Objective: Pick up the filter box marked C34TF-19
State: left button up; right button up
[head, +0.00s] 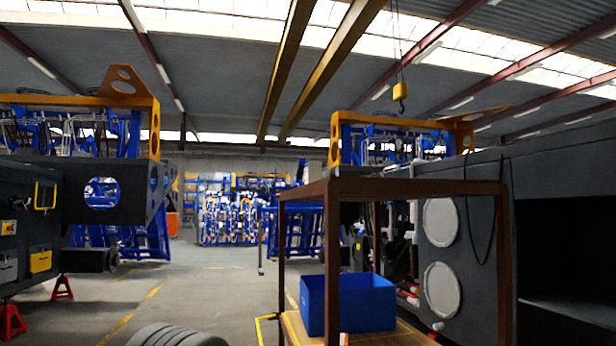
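A blue box (348,304) stands on the lower shelf (405,338) of a brown-framed rack at the bottom, right of centre. A rack post passes in front of the box. Neither of my grippers is in view.
The brown rack frame (400,188) has posts around the box. A dark machine with two round covers (441,222) stands close on the right. Another dark chassis (90,200) and red stands (12,322) are on the left. The floor aisle (200,285) between is mostly clear.

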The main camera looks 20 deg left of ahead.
aim_at(313, 169)
jog(key=k+z, duration=0.15)
jog(key=z, duration=1.2)
jog(key=j+z, duration=0.1)
jog(key=j, duration=0.5)
jog(key=k+j+z, duration=0.1)
jog(key=j, duration=0.5)
jog(key=k+j+z, duration=0.15)
jog(key=j, duration=0.45)
jog(key=j+z, duration=0.1)
jog(key=j, duration=0.55)
jog(key=k, duration=0.05)
